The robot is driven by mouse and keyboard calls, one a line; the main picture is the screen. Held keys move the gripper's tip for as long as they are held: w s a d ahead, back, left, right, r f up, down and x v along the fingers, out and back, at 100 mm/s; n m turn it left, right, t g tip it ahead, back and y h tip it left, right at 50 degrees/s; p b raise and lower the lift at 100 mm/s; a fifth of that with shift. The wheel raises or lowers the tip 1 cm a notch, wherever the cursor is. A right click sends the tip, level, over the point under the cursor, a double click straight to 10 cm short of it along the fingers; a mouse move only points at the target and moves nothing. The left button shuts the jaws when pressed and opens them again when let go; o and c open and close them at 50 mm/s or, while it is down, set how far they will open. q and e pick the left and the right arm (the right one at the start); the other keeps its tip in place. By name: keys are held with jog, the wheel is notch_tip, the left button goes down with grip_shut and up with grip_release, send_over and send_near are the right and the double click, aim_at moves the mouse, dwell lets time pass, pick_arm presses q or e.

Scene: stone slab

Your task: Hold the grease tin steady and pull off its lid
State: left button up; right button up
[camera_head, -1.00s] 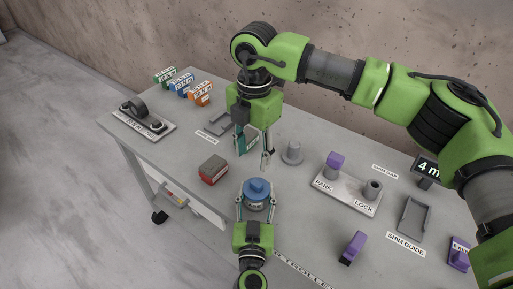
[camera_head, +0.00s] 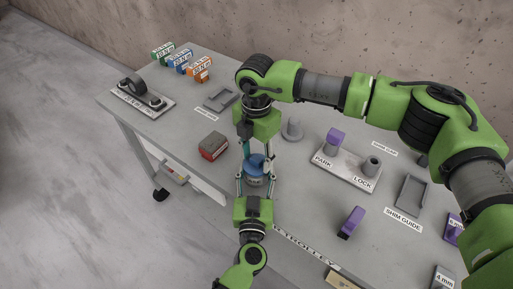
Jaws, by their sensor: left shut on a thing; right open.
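The grease tin (camera_head: 255,181) stands upright on the grey table, with its blue lid (camera_head: 255,163) on top. My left gripper (camera_head: 255,184) comes from the near side, with its fingers shut on the tin's body from both sides. My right gripper (camera_head: 257,161) points down from above, open, with one finger on each side of the lid. Its fingers and palm hide part of the lid. I cannot tell whether they touch it.
A dark red-and-grey box (camera_head: 213,146) lies left of the tin. A grey cone-shaped piece (camera_head: 292,129) stands behind right. The PARK/LOCK plate (camera_head: 345,170) and a purple-topped block (camera_head: 351,222) are to the right. Bare table lies between the tin and that block.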

aim_at(256, 158)
jog(key=shift+f, duration=0.1)
grip_shut()
jog(key=shift+r, duration=4.05)
pick_arm(q)
jog(key=o, duration=1.7)
jog(key=shift+c, duration=0.2)
jog(key=s, duration=1.2)
jog(key=shift+a, duration=0.35)
